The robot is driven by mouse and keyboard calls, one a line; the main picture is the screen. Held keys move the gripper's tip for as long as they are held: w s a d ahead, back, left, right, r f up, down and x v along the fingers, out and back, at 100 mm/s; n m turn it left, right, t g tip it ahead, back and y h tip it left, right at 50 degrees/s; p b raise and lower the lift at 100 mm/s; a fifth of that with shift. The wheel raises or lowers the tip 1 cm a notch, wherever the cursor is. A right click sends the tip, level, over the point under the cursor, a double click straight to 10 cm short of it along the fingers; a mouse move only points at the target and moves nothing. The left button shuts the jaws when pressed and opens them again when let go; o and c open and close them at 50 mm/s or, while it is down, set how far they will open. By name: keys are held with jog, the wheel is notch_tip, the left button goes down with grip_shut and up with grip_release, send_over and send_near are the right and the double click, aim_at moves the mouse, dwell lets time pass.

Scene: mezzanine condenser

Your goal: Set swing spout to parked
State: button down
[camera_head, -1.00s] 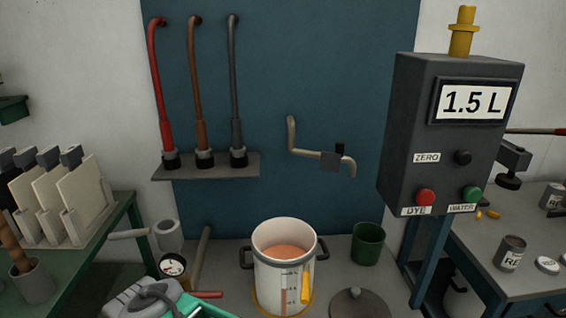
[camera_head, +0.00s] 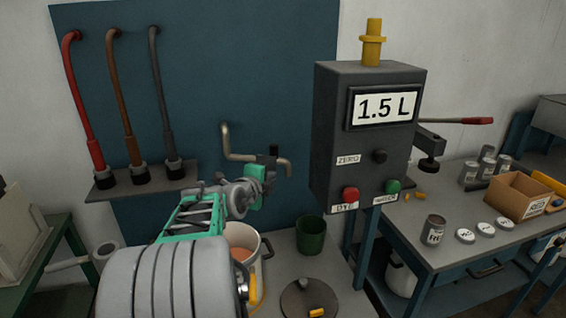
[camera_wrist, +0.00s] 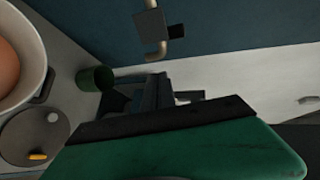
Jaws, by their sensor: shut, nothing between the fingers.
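The swing spout is a beige bent pipe (camera_head: 228,143) on the blue wall panel, with a grey block and a black knob (camera_head: 273,150) near its outer end. Its tip bends downward at the right. My gripper (camera_head: 265,178) is shut and empty, close in front of the block in the head view and partly covering it. In the wrist view the spout's grey block and pipe end (camera_wrist: 153,27) are beyond my closed fingers (camera_wrist: 160,92), with a visible gap. I cannot tell if anything touches.
Below stands a white pot (camera_head: 241,238) of orange liquid, partly hidden by my arm. A green cup (camera_head: 311,235) and a lid (camera_head: 308,300) are beside it. The grey control box (camera_head: 366,135) reading 1.5 L stands close at the right. Three hoses (camera_head: 122,100) hang at the left.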

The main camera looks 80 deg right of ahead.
aim_at(286, 164)
jog(key=p+x, duration=0.1)
jog(key=x, duration=0.3)
jog(key=p+x, duration=0.1)
jog(key=x, duration=0.4)
jog(key=p+x, duration=0.1)
jog(key=x, duration=0.3)
jog(key=shift+w+d+r+p, duration=0.15)
jog(key=shift+d+r+p, duration=0.15)
jog(key=shift+r+p, duration=0.05)
jog(key=shift+w+f, duration=0.1)
